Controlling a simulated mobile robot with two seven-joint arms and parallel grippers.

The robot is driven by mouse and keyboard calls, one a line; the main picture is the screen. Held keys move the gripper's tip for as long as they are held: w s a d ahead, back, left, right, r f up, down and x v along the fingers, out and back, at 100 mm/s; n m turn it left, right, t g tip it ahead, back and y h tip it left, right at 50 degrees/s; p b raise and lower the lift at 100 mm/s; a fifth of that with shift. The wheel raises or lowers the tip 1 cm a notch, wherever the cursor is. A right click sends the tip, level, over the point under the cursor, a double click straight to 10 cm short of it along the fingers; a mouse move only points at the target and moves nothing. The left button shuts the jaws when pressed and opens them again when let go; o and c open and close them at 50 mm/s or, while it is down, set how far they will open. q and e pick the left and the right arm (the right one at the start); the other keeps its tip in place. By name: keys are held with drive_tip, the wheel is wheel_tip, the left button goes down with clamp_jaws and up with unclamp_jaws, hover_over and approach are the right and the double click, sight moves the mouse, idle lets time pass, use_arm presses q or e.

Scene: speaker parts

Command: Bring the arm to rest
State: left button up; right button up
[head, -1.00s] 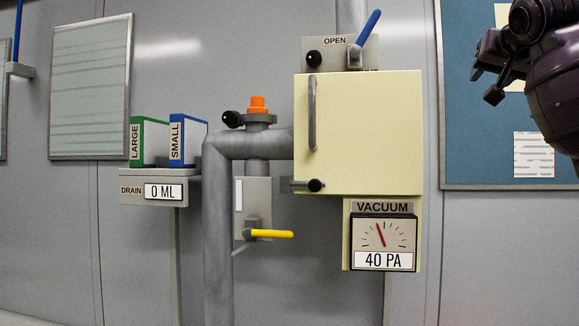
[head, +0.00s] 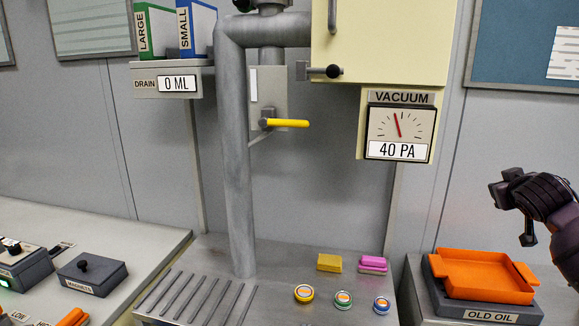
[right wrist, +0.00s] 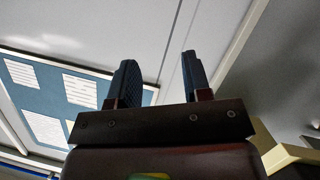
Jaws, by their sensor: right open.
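My right gripper (head: 512,217) shows at the right side of the head view, in the air above and behind the orange tray, pointing left. In the right wrist view its two dark fingers (right wrist: 160,80) stand apart with nothing between them. The wall and a blue notice board (right wrist: 60,100) lie beyond the fingers. My left gripper and arm are not in view.
An orange tray (head: 480,272) sits on the old oil stand (head: 462,303) below the right gripper. A bench (head: 285,255) holds several round tins and small blocks. A cream cabinet (head: 390,40) with a vacuum gauge (head: 399,135) and a pipe (head: 237,170) stand on the wall.

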drive_tip(key=s+f+n+g+y, duration=0.15)
drive_tip(key=s+f+n, duration=0.25)
drive_tip(key=s+f, duration=0.9)
drive_tip(key=s+f+n+y, duration=0.25)
drive_tip(key=s+f, duration=0.75)
drive_tip(key=f, duration=0.7)
drive_tip(key=s+a+f+n+g, duration=0.1)
drive_tip(key=s+a+f, duration=0.15)
drive_tip(key=s, duration=0.35)
drive_tip(key=s+a+f+n+g, duration=0.1)
drive_tip(key=s+f+n, duration=0.1)
drive_tip(key=s+f, duration=0.35)
drive_tip(key=a+f+m+t+y, duration=0.1)
drive_tip(key=a+m, duration=0.8)
drive_tip(key=a, duration=1.1)
wheel_tip(320, 180, down, 2)
drive_tip(key=shift+f+t, duration=0.2)
drive_tip(key=shift+t, duration=0.25)
drive_tip(key=shift+s+a, duration=0.1)
